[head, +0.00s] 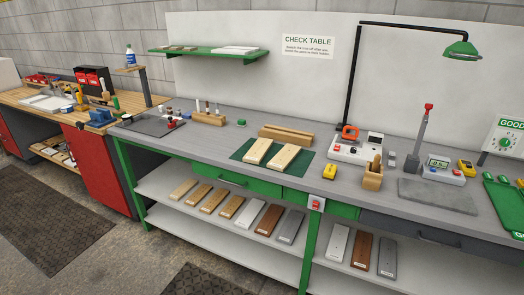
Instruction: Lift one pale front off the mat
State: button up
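Two pale wooden fronts lie flat side by side on a dark green mat (303,162) on the grey bench top. The left pale front (257,150) and the right pale front (284,156) are apart, with a narrow strip of mat between them. Both look uncovered from above. My gripper is not in view.
A wooden block (286,134) stands just behind the mat. Several boards lie on the lower shelf (180,208). A lamp (461,48) hangs over the right side.

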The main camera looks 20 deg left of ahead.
aim_at(254, 155)
jog(key=i+j, duration=0.25)
jog(key=j, duration=0.15)
jog(key=i+j+z, duration=0.15)
jog(key=j, duration=0.25)
jog(key=i+j, duration=0.3)
jog(key=j, duration=0.15)
jog(key=i+j+z, duration=0.1)
jog(key=i+j, duration=0.15)
jog(key=j, duration=0.2)
jog(key=i+j+z, duration=0.1)
jog(key=j, duration=0.35)
jog(key=i+j, duration=0.3)
jog(key=j, duration=0.15)
jog(key=i+j+z, duration=0.1)
jog(key=j, duration=0.35)
jog(key=i+j+z, duration=0.1)
jog(key=i+j, duration=0.15)
jog(key=j, duration=0.25)
